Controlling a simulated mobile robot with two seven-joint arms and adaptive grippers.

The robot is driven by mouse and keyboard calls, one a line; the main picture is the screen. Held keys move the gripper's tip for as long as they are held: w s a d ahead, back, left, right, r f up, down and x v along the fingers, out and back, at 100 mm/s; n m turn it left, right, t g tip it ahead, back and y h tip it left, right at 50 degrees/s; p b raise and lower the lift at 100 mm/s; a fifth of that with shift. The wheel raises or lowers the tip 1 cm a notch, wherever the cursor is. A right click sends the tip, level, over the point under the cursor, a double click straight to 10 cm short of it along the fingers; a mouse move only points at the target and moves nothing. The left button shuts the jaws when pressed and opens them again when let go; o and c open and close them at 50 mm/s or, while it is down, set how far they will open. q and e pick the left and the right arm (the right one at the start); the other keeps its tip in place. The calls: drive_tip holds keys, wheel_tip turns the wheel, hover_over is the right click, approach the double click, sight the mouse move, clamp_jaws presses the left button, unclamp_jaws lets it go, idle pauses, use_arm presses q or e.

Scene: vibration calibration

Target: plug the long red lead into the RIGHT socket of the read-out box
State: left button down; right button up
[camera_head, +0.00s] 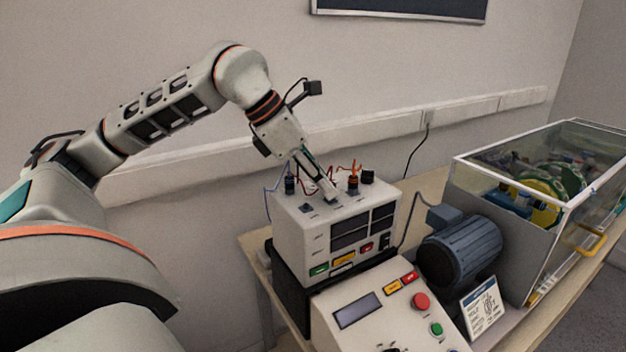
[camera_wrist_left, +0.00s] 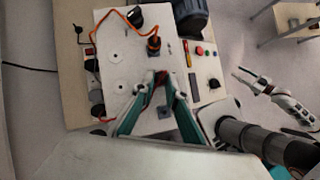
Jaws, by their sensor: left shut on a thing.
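The read-out box (camera_head: 290,235) is a pale grey case with dark displays on its front. My left gripper (camera_head: 329,196) points down at its top and is shut. In the left wrist view my left gripper (camera_wrist_left: 162,80) has its teal fingers close around a small dark and red piece, apparently the red lead's plug (camera_wrist_left: 160,92). Most of the plug is hidden by the fingers. I cannot tell whether its tip is in a socket. Thin red lead (camera_head: 309,183) shows behind the gripper. My right gripper (camera_wrist_left: 243,77) shows only in the left wrist view, away from the box.
A control panel (camera_head: 375,312) is in front. A motor (camera_head: 462,255) and a glass-covered case (camera_head: 505,232) are to the right.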

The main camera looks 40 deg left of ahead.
use_arm(q)
drive_tip(key=shift+m+g+h+p, duration=0.6)
drive_tip(key=shift+m+p, duration=0.65)
drive_tip(key=shift+m, duration=0.15)
idle(0.4)
drive_tip(key=shift+w+a+m+g+h+p, duration=0.1)
drive_tip(key=shift+m+g+h+p, duration=0.2)
drive_tip(key=shift+m+p, duration=0.55)
drive_tip(key=shift+w+a+m+g+h+p, duration=0.1)
drive_tip(key=shift+m+g+p, duration=0.35)
drive_tip(key=shift+p, duration=0.7)
idle(0.6)
drive_tip(key=shift+w+m+g+p, duration=0.1)
drive_tip(key=shift+m+g+p, duration=0.2)
drive_tip(key=shift+m, duration=0.3)
drive_tip(key=shift+m+g+h, duration=0.3)
drive_tip(key=shift+m+g, duration=0.05)
drive_tip(key=shift+m, duration=0.35)
drive_tip(key=c, duration=1.9)
unclamp_jaws()
drive_tip(key=shift+v, duration=2.55)
